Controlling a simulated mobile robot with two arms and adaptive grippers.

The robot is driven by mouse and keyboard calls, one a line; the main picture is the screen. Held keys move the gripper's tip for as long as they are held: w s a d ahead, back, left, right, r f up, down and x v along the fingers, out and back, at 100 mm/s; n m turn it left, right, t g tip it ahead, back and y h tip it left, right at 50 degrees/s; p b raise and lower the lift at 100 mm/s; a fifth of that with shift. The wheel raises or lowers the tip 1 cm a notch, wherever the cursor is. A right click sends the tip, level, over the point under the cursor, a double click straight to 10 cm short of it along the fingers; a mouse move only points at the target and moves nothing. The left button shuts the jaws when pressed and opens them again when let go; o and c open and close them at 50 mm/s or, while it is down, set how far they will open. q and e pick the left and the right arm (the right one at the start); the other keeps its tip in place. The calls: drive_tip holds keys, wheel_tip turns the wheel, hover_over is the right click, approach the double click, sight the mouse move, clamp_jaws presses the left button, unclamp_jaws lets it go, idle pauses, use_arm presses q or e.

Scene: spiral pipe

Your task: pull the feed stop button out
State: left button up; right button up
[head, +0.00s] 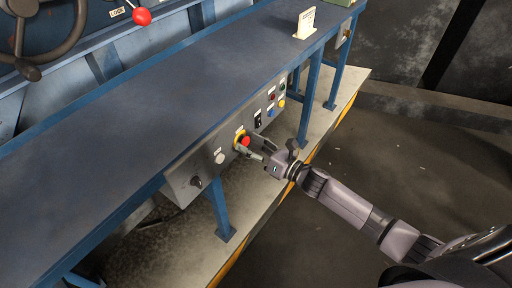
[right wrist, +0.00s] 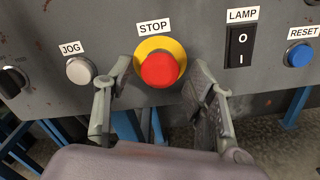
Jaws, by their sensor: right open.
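The feed stop button (head: 244,140) is a red mushroom head on a yellow ring, on the grey control panel under the bench top. In the right wrist view the red button (right wrist: 160,70) sits below a STOP label. My right gripper (head: 257,149) is open, with its fingers at the left and right of the button; the right wrist view shows the open fingers (right wrist: 162,85) too. A gap shows between each finger and the red head, and nothing is held. My left gripper is not in view.
The panel (right wrist: 210,45) also carries a white JOG button (right wrist: 80,70), a black LAMP switch (right wrist: 240,46), a blue RESET button (right wrist: 299,54) and a black knob (right wrist: 12,80). The blue bench top (head: 150,90) overhangs it. Open floor (head: 330,240) lies in front.

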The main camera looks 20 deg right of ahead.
drive_tip(key=v, duration=1.2)
drive_tip(key=shift+f, duration=0.1)
drive_tip(key=s+d+f+m+h, duration=0.1)
drive_tip(key=d+f+m+h, duration=0.2)
drive_tip(key=f+m, duration=0.4)
drive_tip(key=s+d+f+m+h, duration=0.1)
drive_tip(key=d+f+m+h, duration=0.25)
drive_tip(key=f, duration=0.45)
drive_tip(key=s+d+f+m+g+h, duration=0.1)
drive_tip(key=s+f+m+g, duration=0.2)
drive_tip(key=s+f+m, duration=0.35)
drive_tip(key=s+f+m+g+h, duration=0.2)
drive_tip(key=s+f+m, duration=0.15)
drive_tip(key=f, duration=0.65)
drive_tip(key=s+a+f+m+g, duration=0.2)
drive_tip(key=s+f+m, duration=0.3)
drive_tip(key=s, duration=0.4)
drive_tip(key=s+a+f+m+g, duration=0.3)
drive_tip(key=s+f+m+g, duration=0.1)
drive_tip(key=s, duration=0.6)
drive_tip(key=s+a+f+m+g, duration=0.3)
drive_tip(key=s+f+m, duration=0.3)
drive_tip(key=s, duration=0.3)
drive_tip(key=shift+s+a+f, duration=0.15)
drive_tip(key=shift+a+f, duration=0.05)
drive_tip(key=shift+f, duration=0.4)
drive_tip(key=shift+h, duration=0.25)
drive_tip(key=shift+c, duration=0.2)
